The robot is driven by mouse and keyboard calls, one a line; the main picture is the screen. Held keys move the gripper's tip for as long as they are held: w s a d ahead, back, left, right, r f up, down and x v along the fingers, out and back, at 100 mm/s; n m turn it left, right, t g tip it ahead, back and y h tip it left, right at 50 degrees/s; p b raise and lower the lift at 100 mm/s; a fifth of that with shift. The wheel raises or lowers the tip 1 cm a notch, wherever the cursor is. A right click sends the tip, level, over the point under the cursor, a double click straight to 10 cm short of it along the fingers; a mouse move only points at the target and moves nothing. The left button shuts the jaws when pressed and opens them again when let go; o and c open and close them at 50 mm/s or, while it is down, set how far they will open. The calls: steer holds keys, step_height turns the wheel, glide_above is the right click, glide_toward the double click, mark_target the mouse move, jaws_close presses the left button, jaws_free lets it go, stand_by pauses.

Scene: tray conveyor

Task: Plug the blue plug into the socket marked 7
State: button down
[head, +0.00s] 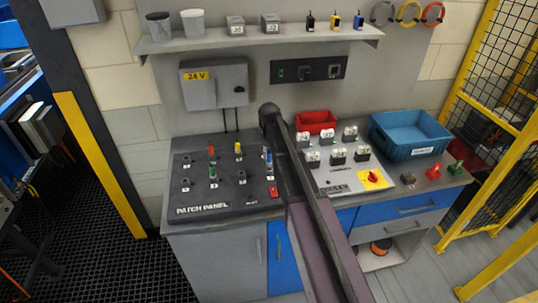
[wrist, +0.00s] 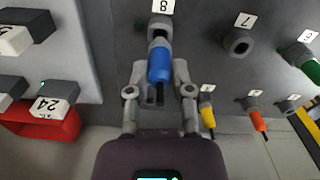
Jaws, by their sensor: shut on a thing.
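The blue plug (wrist: 159,65) is held between the fingertips of my gripper (wrist: 160,78) in the wrist view. Its front end points at the socket marked 8 (wrist: 160,24) and meets or overlaps it; I cannot tell whether it is seated. The socket marked 7 (wrist: 239,41) is empty, just right of it in this upside-down view. In the head view the blue plug (head: 268,157) shows at the right side of the patch panel (head: 228,207), left of my arm. The socket marked 7 (head: 242,176) is left of it. My gripper is mostly hidden there.
Yellow (wrist: 207,115) and orange (wrist: 258,121) plugs stand in the farther row. A red bin (head: 316,121), a blue crate (head: 410,135) and a switch panel (head: 345,187) lie to the right. A shelf (head: 260,40) hangs above.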

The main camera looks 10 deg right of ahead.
steer(key=shift+r+p, duration=2)
steer(key=shift+f, duration=0.15)
step_height(320, 180, down, 4)
steer(key=b, duration=0.4)
steer(key=shift+s, duration=0.1)
